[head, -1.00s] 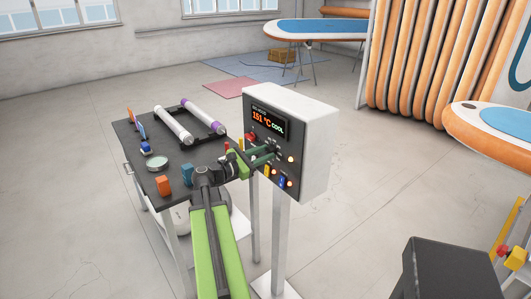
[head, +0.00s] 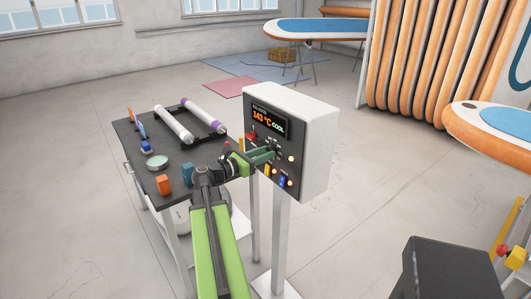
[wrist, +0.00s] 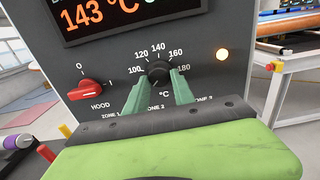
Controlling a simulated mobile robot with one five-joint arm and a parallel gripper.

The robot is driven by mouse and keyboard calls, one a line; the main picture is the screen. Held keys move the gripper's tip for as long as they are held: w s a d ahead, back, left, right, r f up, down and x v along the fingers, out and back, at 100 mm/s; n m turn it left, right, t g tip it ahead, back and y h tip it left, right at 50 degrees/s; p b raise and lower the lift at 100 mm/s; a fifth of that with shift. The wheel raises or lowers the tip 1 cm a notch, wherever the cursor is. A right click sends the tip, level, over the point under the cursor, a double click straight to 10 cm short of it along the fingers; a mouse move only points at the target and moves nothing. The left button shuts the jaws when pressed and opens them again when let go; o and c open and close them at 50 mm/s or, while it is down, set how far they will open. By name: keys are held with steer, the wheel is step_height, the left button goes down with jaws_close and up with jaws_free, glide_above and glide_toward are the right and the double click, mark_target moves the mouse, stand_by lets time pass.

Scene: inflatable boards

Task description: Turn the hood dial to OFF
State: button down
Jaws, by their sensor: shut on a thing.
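The hood dial is a red knob (wrist: 85,90) on the grey panel, labelled HOOD, with marks 0 and I above it. It lies roughly level, its pale-marked end to the right; it also shows small in the head view (head: 251,136). My gripper (wrist: 158,86) is shut on a black temperature dial (wrist: 158,71), to the right of the hood dial. Its green fingers stand on both sides of that knob and hide its lower part. In the head view my gripper (head: 273,152) reaches the panel front.
The control box (head: 315,140) stands on a post, its display (head: 269,122) reading 143 °C COOL. Lit lamps and coloured switches sit on its panel. A black table (head: 150,178) with two rollers and small items stands to the left.

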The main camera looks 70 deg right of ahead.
steer(key=shift+s, duration=0.2)
steer(key=c, duration=1.1)
jaws_free()
steer(key=shift+w, duration=0.1)
steer(key=v, duration=1.7)
steer(key=shift+a, duration=0.25)
